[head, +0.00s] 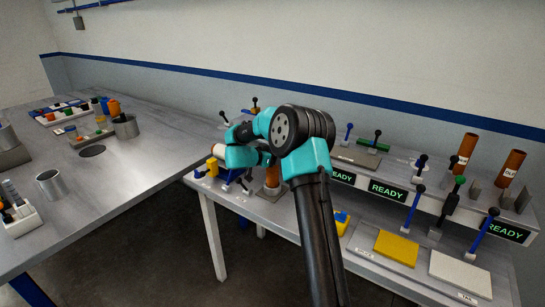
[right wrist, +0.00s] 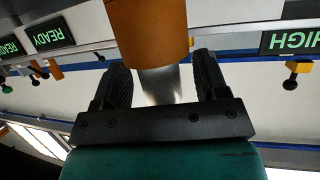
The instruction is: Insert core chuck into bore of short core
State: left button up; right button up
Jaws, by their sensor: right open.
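In the right wrist view an orange-brown core (right wrist: 148,28) fills the top centre. A shiny metal core chuck (right wrist: 160,84) shows directly against its near end, between my fingers. How deep the chuck sits in the bore is hidden. My right gripper (right wrist: 163,70) is open, with one black finger on each side of the chuck and gaps beside it. In the head view a short orange-brown core (head: 272,178) stands on the bench, partly covered by my teal right arm. The right gripper's fingers are hidden there. My left gripper is not in view.
Two tall orange-brown tubes (head: 467,150) stand on the right shelf. Several levers, a yellow pad (head: 396,248) and a white pad (head: 461,273) lie at right. On the left table (head: 120,195) are metal cups (head: 51,185) and racks; its middle is clear.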

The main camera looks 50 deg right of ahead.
jog(key=shift+a, duration=0.15)
jog(key=s+v, duration=0.1)
jog(key=v, duration=1.6)
jog(key=shift+w, duration=0.4)
